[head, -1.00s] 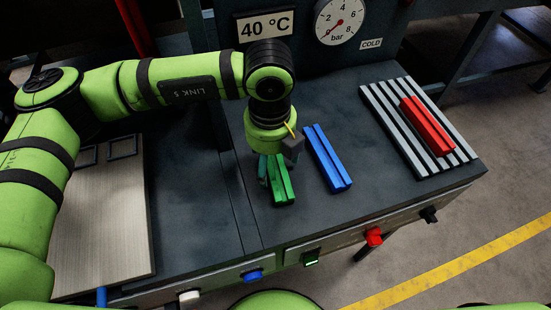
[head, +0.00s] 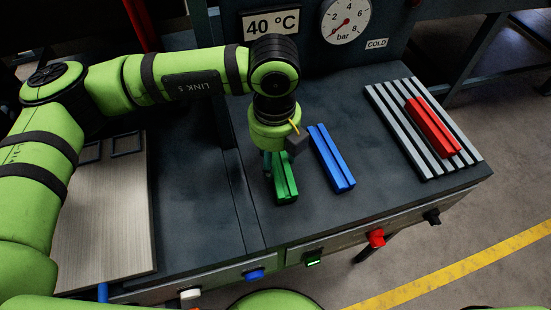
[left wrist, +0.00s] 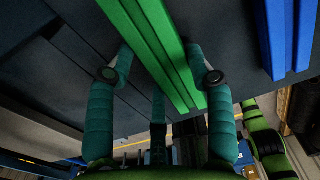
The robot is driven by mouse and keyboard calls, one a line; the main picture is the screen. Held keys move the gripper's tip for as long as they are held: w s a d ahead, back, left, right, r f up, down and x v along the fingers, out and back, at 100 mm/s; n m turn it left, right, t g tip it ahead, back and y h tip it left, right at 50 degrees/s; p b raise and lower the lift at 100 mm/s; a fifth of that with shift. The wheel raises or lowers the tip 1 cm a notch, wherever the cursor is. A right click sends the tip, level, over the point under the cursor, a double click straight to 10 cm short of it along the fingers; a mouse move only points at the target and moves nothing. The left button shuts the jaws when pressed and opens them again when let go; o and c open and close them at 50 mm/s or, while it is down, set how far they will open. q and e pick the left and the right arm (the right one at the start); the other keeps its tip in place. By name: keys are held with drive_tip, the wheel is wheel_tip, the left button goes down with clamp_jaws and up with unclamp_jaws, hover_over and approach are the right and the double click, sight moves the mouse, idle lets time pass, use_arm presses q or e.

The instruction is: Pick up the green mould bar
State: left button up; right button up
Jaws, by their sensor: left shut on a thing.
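The green mould bar (head: 285,182) lies on the dark press bench, left of the blue bar. It also shows in the left wrist view (left wrist: 160,45), running between the fingers. My left gripper (head: 272,168) comes down over the bar from above and is shut on it. In the left wrist view the gripper's teal fingers (left wrist: 165,72) stand on both sides of the bar. The gripper's wrist hides the bar's far end in the head view. I cannot tell whether the bar is clear of the bench. My right gripper is not in view.
A blue bar (head: 331,158) lies close to the right of the green one. A red bar (head: 433,127) rests on a slatted rack (head: 385,103) at the right. A pale board (head: 105,220) is at the left. Buttons and knobs, including a red one (head: 376,237), line the front edge.

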sight(281, 162)
use_arm(q)
drive_tip(key=r+b, duration=0.1)
drive_tip(key=d+r+b, duration=0.1)
drive_tip(key=r, duration=0.1)
drive_tip(key=shift+w+d+r, duration=0.1)
drive_tip(key=shift+w+r, duration=0.05)
drive_tip(key=shift+r, duration=0.15)
drive_tip(key=w+d+r+b, duration=0.2)
drive_tip(key=d+r, duration=0.4)
drive_tip(key=d, duration=0.4)
drive_tip(key=shift+w+d+r+b, duration=0.15)
drive_tip(key=shift+w+r+b, duration=0.1)
drive_tip(key=shift+r+b, duration=0.15)
drive_tip(key=shift+f, duration=0.1)
